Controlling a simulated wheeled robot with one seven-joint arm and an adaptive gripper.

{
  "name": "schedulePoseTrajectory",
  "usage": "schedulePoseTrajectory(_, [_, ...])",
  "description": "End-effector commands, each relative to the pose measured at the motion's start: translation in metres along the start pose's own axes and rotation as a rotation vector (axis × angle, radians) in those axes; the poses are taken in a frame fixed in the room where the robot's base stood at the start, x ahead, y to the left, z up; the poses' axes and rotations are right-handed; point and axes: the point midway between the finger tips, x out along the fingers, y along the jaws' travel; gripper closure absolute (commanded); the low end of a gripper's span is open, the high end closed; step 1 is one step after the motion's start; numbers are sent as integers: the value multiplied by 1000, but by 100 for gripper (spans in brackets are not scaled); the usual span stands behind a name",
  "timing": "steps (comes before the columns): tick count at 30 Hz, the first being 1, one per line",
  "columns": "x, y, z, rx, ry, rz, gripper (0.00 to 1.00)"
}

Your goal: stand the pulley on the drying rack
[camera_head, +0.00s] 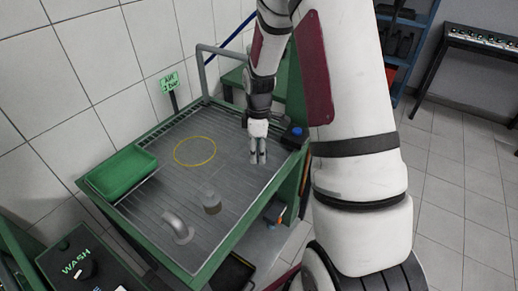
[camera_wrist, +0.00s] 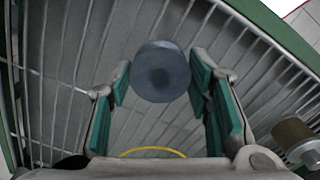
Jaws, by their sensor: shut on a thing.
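My gripper (camera_head: 258,157) points down over the right part of the slatted, green-framed drying rack (camera_head: 232,178). In the wrist view, the green-padded fingers of my gripper (camera_wrist: 160,78) are on either side of a round blue-grey disc, which I take as the pulley (camera_wrist: 160,72). It shows a flat face with a darker centre and is held between the fingertips. Slats of the rack (camera_wrist: 60,75) show behind it; I cannot tell whether it touches them. In the head view the pulley is too small or hidden to make out.
A grey-brown cylinder (camera_head: 211,203) and a bent pipe (camera_head: 178,228) stand on the slats. A yellow ring (camera_head: 194,151) marks a clear area. A green tray (camera_head: 120,173) lies at left, a blue-topped item (camera_head: 295,133) at the right edge, an air sign (camera_head: 169,82) behind.

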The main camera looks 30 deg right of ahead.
Motion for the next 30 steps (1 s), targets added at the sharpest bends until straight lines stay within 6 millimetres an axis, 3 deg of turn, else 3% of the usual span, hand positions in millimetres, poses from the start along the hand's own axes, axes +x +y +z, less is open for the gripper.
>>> schedulePoseTrajectory(8, [3,0,0,0,0,0,99])
schedulePoseTrajectory(9, [2,0,0,0,0,0,45])
schedulePoseTrajectory(11, [2,0,0,0,0,0,34])
schedulePoseTrajectory(23, [-4,0,0,-1,1,2,34])
schedulePoseTrajectory(30, [-43,1,-1,-1,3,6,34])
